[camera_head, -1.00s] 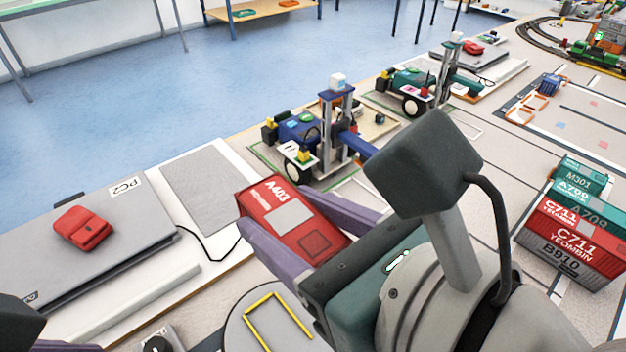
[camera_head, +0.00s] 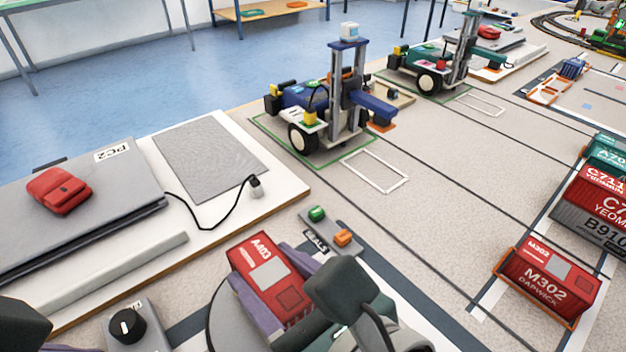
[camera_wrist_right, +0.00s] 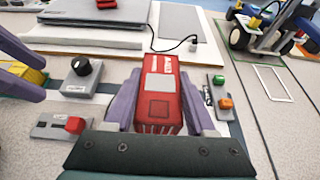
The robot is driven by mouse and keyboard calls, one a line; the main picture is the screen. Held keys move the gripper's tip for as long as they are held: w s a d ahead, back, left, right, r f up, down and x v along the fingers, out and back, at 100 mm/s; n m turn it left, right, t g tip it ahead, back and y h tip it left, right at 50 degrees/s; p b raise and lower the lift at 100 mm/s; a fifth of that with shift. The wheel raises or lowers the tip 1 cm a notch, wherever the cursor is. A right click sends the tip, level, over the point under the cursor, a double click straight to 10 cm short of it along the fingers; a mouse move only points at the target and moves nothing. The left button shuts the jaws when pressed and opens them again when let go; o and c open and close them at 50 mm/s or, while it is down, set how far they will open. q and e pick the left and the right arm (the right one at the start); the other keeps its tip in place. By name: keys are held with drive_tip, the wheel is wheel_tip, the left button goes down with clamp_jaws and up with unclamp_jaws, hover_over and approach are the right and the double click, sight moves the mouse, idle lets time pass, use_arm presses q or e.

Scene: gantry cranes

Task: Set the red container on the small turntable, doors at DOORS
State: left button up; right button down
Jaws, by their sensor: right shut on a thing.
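The red container (camera_head: 268,272), marked A403, is in my right gripper (camera_head: 272,284), whose purple fingers lie along its two long sides. The right wrist view shows the container (camera_wrist_right: 160,88) between both fingers, its ribbed end toward the palm. The small turntable (camera_head: 221,325) is a grey disc under the container and my gripper, mostly hidden by them. I cannot tell whether the container touches it. No DOORS mark is readable. My left gripper (camera_wrist_right: 22,72) shows at the left of the right wrist view, its fingers apart, with something yellow seen between them.
A box with green and orange buttons (camera_head: 331,229), labelled SEALS, stands just beyond the container. A black knob box (camera_head: 126,325) is at the left. A red M302 container (camera_head: 548,282) and a stack (camera_head: 600,205) are at the right. A blue vehicle (camera_head: 325,110) stands behind.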

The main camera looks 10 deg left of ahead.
sight(275, 295)
use_arm(q)
drive_tip(key=shift+d+f+b, duration=0.1)
drive_tip(key=shift+f+b, duration=1.1)
drive_tip(key=shift+f, duration=0.35)
use_arm(e)
drive_tip(key=shift+f, duration=2)
use_arm(q)
drive_tip(key=shift+r, duration=0.1)
use_arm(e)
drive_tip(key=shift+c, duration=1.1)
unclamp_jaws()
drive_tip(key=shift+r, duration=0.1)
